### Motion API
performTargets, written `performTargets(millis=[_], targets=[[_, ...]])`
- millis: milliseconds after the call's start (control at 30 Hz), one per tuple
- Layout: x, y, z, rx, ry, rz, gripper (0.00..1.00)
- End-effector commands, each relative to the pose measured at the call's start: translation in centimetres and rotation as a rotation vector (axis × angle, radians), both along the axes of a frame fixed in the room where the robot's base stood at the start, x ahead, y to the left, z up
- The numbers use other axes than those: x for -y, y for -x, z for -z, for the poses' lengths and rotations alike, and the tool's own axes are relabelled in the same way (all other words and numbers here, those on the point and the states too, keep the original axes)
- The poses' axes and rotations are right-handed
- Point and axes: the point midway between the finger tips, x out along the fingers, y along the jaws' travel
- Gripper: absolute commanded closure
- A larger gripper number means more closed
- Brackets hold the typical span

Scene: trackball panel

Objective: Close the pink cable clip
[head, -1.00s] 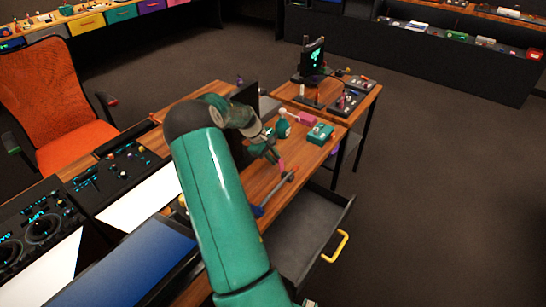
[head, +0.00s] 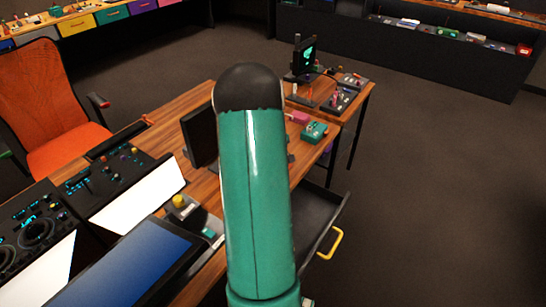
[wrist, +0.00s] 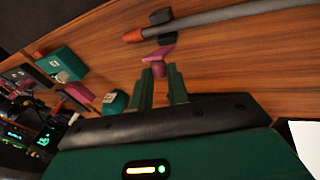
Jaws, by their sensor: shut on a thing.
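The pink cable clip (wrist: 160,53) shows in the wrist view as a pink flap with a rounded knob, by a grey cable (wrist: 225,16) on the wooden desk. A dark block (wrist: 161,17) stands beside the cable, across from the flap. My gripper (wrist: 159,72) is shut on the clip's pink knob, which sits between its two green fingertips. The flap is tilted off the cable on the gripper's side. In the head view my arm hides both the gripper and the clip.
A teal box (head: 314,131) and a pink block (head: 298,117) stand farther along the desk. An open drawer (head: 322,215) with a yellow handle (head: 331,243) juts out at the desk's right side. A dark monitor (head: 199,138) stands left of my arm.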

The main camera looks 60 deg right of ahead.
Motion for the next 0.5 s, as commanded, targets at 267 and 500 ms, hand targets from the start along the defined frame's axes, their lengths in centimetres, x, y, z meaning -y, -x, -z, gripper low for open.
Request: performTargets(millis=[267, 500], targets=[[0.0, 1.0, -0.1, 0.114, 0.019, 0.004, 1.00], [-0.1, 1.7, 0.0, 0.208, 0.035, 0.006, 1.00]])
